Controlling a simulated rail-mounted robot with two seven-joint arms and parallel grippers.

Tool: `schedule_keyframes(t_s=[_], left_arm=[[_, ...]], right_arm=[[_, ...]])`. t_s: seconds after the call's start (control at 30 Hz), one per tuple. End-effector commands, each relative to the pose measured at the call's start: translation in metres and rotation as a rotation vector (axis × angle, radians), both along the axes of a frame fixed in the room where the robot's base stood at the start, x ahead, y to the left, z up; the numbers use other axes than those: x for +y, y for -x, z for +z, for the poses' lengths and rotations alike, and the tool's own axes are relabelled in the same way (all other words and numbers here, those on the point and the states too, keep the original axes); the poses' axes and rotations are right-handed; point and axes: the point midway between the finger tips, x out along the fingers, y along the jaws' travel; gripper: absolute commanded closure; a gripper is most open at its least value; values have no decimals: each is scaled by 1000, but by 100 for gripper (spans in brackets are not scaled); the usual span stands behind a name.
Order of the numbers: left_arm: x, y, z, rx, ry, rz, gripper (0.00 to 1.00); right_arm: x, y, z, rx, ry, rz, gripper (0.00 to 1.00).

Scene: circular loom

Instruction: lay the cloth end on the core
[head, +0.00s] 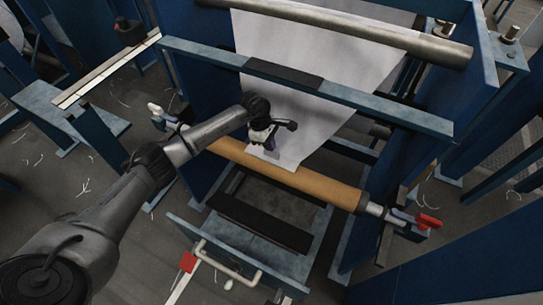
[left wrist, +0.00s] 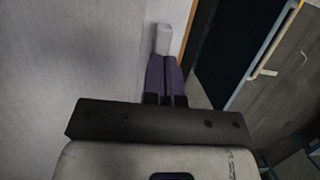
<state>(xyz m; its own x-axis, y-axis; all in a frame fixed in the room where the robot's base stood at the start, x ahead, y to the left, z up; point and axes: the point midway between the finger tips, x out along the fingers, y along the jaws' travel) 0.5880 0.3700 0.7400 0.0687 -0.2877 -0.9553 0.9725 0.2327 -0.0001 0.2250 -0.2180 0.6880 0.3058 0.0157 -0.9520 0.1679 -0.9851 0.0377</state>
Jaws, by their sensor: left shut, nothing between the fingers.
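The white cloth (head: 310,110) hangs from the upper roller, passes behind the blue crossbar and narrows to its lower end at the tan core (head: 320,184). The cloth end (head: 287,160) reaches the core's upper side; I cannot tell how firmly it lies there. My left gripper (head: 268,144) is shut and empty, in front of the cloth just above the core, and hides part of the cloth's left edge. In the left wrist view its purple fingers (left wrist: 164,72) are together, with the pale cloth (left wrist: 70,60) filling the left side. My right gripper is not in view.
The upper roller (head: 340,28) and blue crossbar (head: 300,80) span the frame above. A red lever (head: 428,221) sits at the core's right end. Below the core are a dark bar (head: 260,222) and a panel with a pale handle (head: 228,264). Blue side walls bound the space.

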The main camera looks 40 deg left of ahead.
Motion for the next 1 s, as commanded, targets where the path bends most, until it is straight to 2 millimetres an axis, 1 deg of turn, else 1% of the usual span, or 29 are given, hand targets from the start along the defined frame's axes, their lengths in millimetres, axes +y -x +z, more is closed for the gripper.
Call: schedule_keyframes(t_s=[0.07, 0.33, 0.43, 0.57, 0.9, 1.0], left_arm=[[0, 0, -4, 0, 0, 0, 100], [0, 0, -1, 0, 0, 0, 100], [0, 0, 4, -1, 0, 0, 100], [1, 0, 15, -2, -1, 0, 100], [0, 0, 53, -1, -1, -1, 100], [1, 0, 58, -1, -1, 0, 100]], right_arm=[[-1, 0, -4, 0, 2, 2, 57], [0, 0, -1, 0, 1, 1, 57], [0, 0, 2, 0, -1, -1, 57], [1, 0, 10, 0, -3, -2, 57], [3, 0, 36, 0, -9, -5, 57], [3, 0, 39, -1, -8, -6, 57]])
